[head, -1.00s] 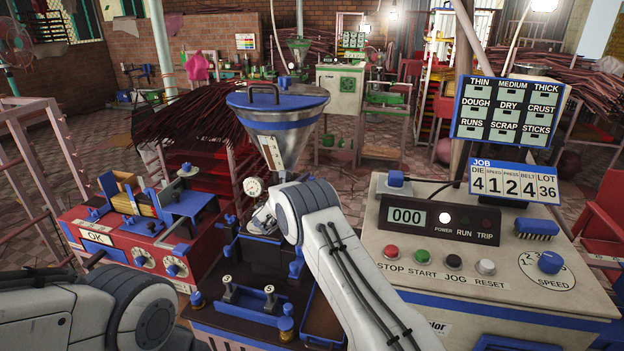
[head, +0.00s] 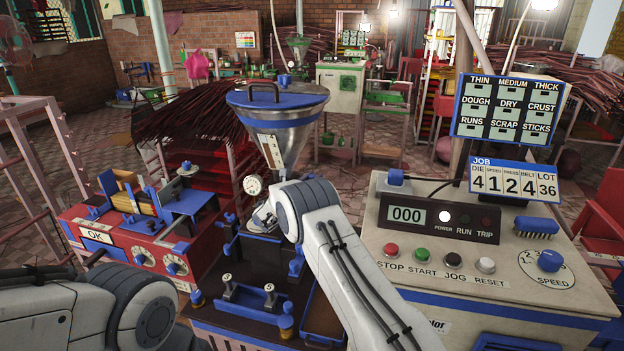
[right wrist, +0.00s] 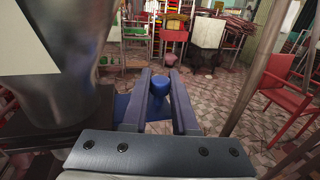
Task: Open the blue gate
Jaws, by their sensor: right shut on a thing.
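The funnel-shaped metal hopper (head: 285,138) with a blue rim and lid stands in the middle of the head view. My right gripper (head: 262,218) reaches up beside the base of the hopper, its fingers mostly hidden there by the wrist. In the right wrist view, its two fingers (right wrist: 161,82) are closed around a blue round-topped knob (right wrist: 158,88). A blue flat part (right wrist: 122,104) shows beside the left finger. The knob looks like the blue gate's handle, but the gate's plate is not clear in view. My left arm shows at the lower left; its gripper is out of frame.
A control box (head: 480,260) with buttons and a speed knob stands to the right of my right arm. A red machine (head: 130,250) with dials stands at the left. A small round gauge (head: 253,185) is close to my right wrist.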

